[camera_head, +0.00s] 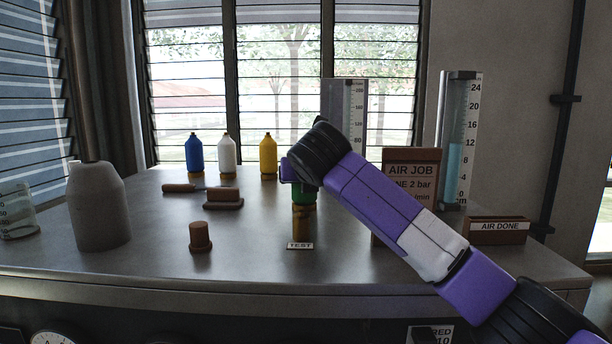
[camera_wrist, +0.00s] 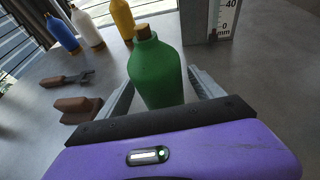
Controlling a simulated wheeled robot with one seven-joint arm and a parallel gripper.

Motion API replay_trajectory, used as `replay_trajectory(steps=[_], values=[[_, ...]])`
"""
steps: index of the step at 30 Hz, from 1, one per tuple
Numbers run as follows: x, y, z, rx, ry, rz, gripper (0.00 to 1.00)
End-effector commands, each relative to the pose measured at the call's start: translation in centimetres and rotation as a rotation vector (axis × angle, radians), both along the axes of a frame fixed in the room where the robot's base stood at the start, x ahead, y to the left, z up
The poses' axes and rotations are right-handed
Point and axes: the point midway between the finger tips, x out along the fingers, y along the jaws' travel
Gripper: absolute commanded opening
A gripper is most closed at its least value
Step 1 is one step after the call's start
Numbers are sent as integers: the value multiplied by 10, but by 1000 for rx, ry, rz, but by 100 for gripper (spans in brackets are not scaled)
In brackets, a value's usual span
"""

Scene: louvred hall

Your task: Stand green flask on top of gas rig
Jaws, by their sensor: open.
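The green flask (camera_wrist: 158,72) with a brown stopper shows upright between the two fingers of my gripper (camera_wrist: 161,80) in the wrist view. The fingers are open, with a gap on each side of it. In the head view only a green part of the flask (camera_head: 304,194) shows under my wrist, above a brown-amber cylinder (camera_head: 303,228) behind a TEST label (camera_head: 300,245). Whether the flask rests on that cylinder is hard to tell. No object is clearly labelled as the gas rig. A tall scaled tube stand (camera_head: 459,140) stands at the right, and another scaled panel (camera_head: 349,105) is partly behind my arm.
Blue (camera_head: 195,155), white (camera_head: 227,156) and yellow (camera_head: 268,157) flasks stand at the back. A grey vessel (camera_head: 98,210), brown block (camera_head: 223,198), handled tool (camera_head: 180,188) and small brown stopper (camera_head: 200,236) are left. AIR JOB (camera_head: 411,168) and AIR DONE (camera_head: 497,230) signs are right.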

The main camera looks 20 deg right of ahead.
Motion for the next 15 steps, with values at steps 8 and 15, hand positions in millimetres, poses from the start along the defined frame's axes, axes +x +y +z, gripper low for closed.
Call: replay_trajectory(steps=[8,15], values=[[-39,8,16,-1,-5,3,77],[-83,15,34,-1,-5,1,77]])
